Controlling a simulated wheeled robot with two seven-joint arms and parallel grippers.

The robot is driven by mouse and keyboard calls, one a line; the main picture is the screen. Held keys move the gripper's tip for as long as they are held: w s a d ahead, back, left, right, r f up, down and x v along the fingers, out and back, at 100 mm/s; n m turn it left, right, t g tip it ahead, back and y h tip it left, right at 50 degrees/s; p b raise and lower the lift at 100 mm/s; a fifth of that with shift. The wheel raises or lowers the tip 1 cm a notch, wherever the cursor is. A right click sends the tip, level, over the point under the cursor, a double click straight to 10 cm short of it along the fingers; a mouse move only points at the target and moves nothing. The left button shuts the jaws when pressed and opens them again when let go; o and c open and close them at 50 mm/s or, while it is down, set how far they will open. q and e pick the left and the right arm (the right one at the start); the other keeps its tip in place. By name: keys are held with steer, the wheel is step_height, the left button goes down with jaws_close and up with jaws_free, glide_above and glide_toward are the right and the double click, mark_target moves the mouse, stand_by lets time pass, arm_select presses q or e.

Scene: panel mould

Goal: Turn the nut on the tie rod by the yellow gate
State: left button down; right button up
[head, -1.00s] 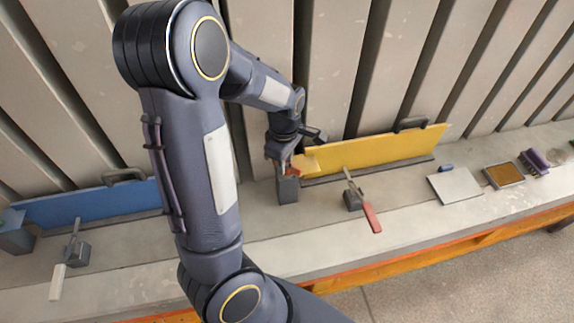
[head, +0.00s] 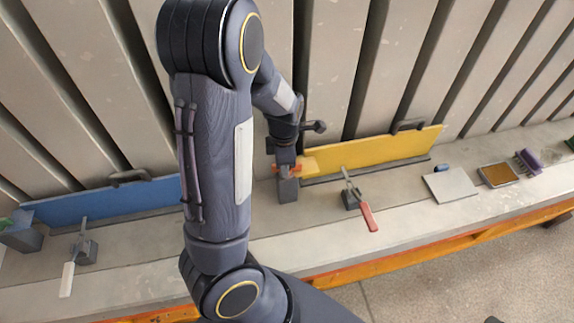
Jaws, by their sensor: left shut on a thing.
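The yellow gate (head: 375,152) stands upright along the back of the grey ledge, with a dark handle on top. At its left end is a small grey block (head: 288,190). An orange-red nut (head: 296,169) shows in part just above this block. My left gripper (head: 285,167) points down over the block and is shut on the nut, whose orange parts stick out on both sides of the jaws. The tie rod itself is hidden behind the gripper. My right gripper is out of view.
A red-handled clamp (head: 367,216) stands before the yellow gate. The blue gate (head: 105,200) and a white-handled clamp (head: 68,278) are at left. A metal plate (head: 450,185), a brown-topped tray (head: 498,175) and a purple brush (head: 528,161) lie at right. Ribbed panels rise behind.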

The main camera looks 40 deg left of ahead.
arm_select(q)
steer(key=n, duration=0.3)
steer(key=shift+s+d+n, duration=0.1)
steer(key=shift+s+n, duration=0.05)
steer(key=shift+n, duration=0.15)
steer(key=n, duration=0.3)
steer(key=shift+d, duration=0.15)
steer(key=c, duration=1.1)
jaws_free()
steer(key=shift+r, duration=0.35)
step_height(320, 180, up, 7)
steer(key=shift+r, duration=0.1)
